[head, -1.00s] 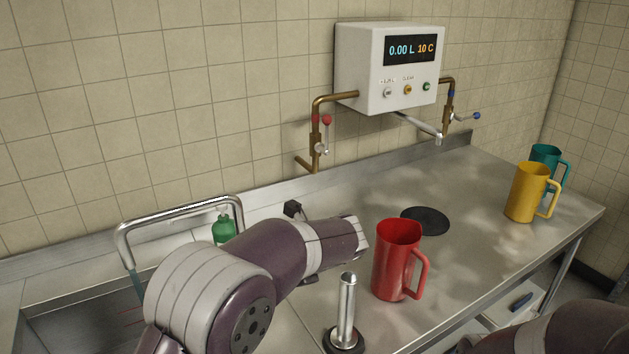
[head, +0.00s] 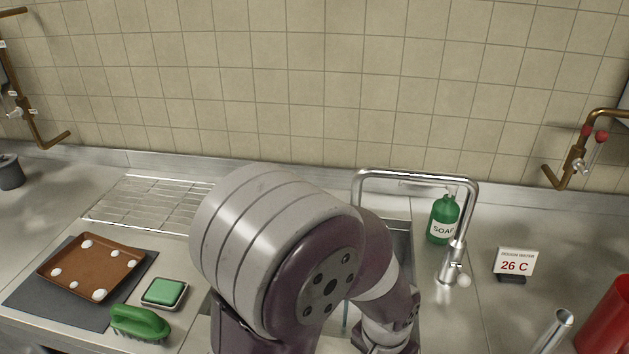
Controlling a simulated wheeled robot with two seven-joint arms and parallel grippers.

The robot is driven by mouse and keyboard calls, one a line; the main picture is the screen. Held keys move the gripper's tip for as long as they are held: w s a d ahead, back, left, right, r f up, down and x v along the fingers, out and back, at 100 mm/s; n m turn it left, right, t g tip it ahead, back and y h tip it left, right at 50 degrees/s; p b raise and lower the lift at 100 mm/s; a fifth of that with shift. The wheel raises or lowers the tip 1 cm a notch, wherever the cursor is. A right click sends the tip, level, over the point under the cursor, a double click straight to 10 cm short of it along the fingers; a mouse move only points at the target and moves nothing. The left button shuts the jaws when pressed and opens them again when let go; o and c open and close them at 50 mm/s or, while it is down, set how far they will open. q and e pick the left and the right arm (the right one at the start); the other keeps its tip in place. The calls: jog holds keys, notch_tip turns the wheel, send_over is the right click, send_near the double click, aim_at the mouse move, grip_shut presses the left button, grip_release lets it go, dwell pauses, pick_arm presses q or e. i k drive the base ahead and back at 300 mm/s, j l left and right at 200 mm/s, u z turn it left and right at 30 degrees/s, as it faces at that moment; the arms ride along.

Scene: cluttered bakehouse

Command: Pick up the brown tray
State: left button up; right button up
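The brown tray (head: 113,262) lies at the left of the counter on a dark grey mat (head: 38,288). It is a shallow square tray with several white blobs on it. My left arm fills the middle of the view, to the right of the tray and apart from it. Its gripper is not visible; the arm runs down out of the bottom of the picture. My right gripper is not in view.
A green sponge in a dish (head: 164,293) and a green brush (head: 139,323) sit close to the tray's right. A wire rack (head: 150,203) lies behind. The sink, faucet (head: 466,215), soap bottle (head: 443,219), sign (head: 514,263) and red jug (head: 607,318) are to the right.

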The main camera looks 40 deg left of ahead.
aim_at(92, 266)
jog(key=u, duration=2.95)
jog(key=i+j, duration=0.25)
